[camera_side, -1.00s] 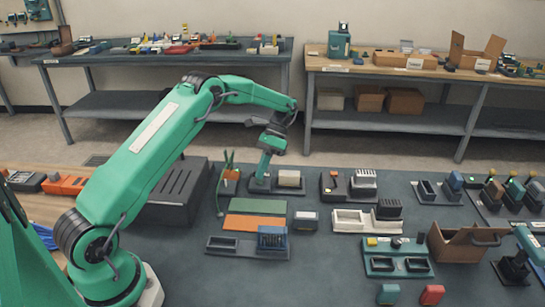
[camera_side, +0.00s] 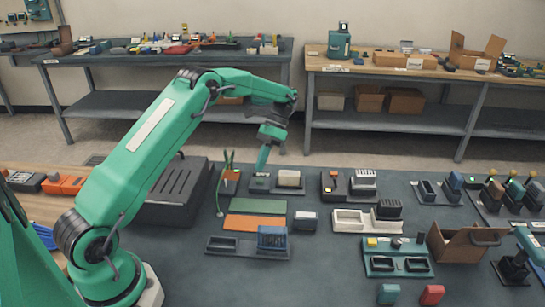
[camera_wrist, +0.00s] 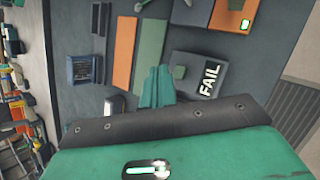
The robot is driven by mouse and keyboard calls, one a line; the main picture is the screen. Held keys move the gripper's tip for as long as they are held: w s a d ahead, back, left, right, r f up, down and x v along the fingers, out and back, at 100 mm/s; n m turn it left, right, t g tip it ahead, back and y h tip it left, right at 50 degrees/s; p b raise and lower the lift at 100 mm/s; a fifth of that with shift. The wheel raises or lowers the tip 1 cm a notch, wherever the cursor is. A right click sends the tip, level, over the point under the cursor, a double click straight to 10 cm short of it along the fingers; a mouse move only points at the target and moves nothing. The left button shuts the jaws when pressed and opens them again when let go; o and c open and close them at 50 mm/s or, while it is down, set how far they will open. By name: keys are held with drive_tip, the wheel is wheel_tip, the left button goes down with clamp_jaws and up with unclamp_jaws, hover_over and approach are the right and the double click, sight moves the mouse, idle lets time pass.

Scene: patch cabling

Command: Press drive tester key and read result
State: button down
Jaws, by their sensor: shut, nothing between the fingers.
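The drive tester (camera_side: 275,189) is a dark base with a pale block on it, in the middle of the side view. In the wrist view the tester (camera_wrist: 190,59) shows a display (camera_wrist: 210,79) reading "FAIL" in light letters. A small dark raised part, apparently the key (camera_wrist: 179,72), sits beside the display. My gripper (camera_side: 262,168) is just above the key side of the tester, apart from it and pointing down. In the wrist view my gripper (camera_wrist: 157,72) shows as green fingers, shut and empty, beside the tester.
An orange unit (camera_wrist: 245,22) with a lit green light stands beside the tester. Green (camera_side: 258,206) and orange (camera_side: 254,223) flat strips lie in front of it. A large dark ribbed box (camera_side: 177,190) is to the left. Bare mat lies between the stations.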

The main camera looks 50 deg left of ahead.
drive_tip(key=shift+r, duration=1.3)
drive_tip(key=shift+r, duration=0.1)
wheel_tip(320, 180, up, 9)
drive_tip(key=n+t+y, duration=0.1)
drive_tip(key=t, duration=0.2)
hover_over(262, 179)
drive_tip(key=s+d, duration=0.4)
drive_tip(key=s+d+r+n+t, duration=0.1)
drive_tip(key=s+d+r+t, duration=0.2)
drive_tip(key=s+r, duration=0.3)
drive_tip(key=s+d+n+t, duration=0.1)
drive_tip(key=s+d+t, duration=0.1)
drive_tip(key=s, duration=0.5)
drive_tip(key=s+d+n+t, duration=0.2)
drive_tip(key=s+t, duration=0.2)
drive_tip(key=s, duration=0.4)
drive_tip(key=shift+d+t+y, duration=0.35)
drive_tip(key=shift+t+y, duration=0.05)
